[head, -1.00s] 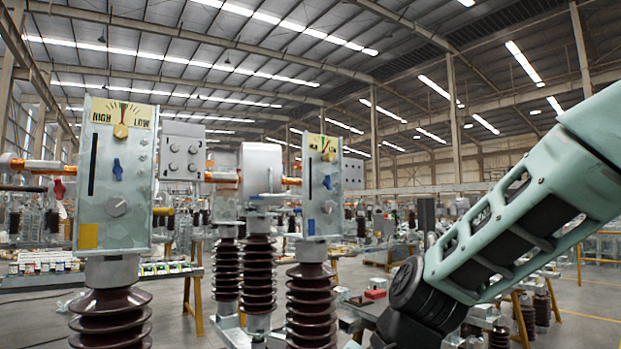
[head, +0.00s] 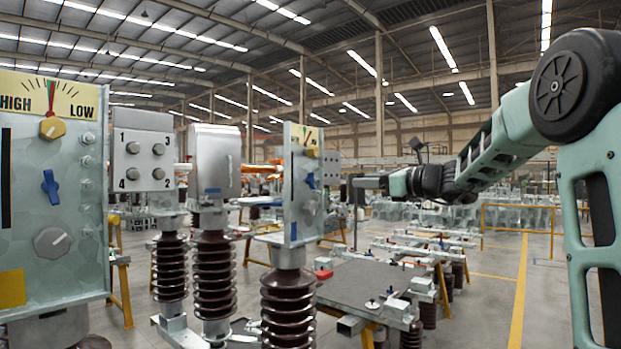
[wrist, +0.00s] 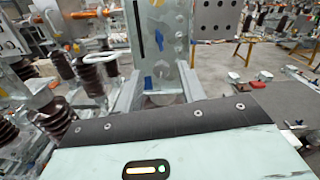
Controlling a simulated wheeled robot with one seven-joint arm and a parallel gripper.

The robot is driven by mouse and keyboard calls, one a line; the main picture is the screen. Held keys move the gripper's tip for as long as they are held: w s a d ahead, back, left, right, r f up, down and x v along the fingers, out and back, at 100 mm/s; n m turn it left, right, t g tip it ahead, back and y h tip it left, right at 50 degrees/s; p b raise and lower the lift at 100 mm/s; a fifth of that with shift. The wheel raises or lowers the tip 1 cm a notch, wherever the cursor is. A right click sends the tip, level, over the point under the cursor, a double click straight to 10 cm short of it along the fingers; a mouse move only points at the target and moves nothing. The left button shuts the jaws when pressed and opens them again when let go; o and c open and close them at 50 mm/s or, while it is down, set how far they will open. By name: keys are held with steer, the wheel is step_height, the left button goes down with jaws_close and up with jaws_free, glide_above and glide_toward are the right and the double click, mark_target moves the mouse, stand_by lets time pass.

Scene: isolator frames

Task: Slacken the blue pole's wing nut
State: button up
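My gripper (head: 350,188) is just right of this box in the head view.
A nearer box (head: 52,185) with a yellow patch stands at the left. A grey four-button box (head: 145,160) and a silver housing (head: 214,160) stand on ribbed brown insulators behind. A low grey table (head: 370,285) is below my arm. Open floor lies to the right.

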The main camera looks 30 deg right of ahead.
mark_target(314, 180)
steer(key=p+x, duration=0.6)
steer(key=x, duration=0.8)
steer(key=shift+w+a, duration=0.15)
steer(key=shift+w, duration=0.15)
steer(key=shift+w+a+f+p, duration=0.1)
steer(key=shift+w+a+p, duration=0.15)
steer(key=shift+w, duration=0.4)
steer(key=shift+c, duration=0.3)
jaws_close()
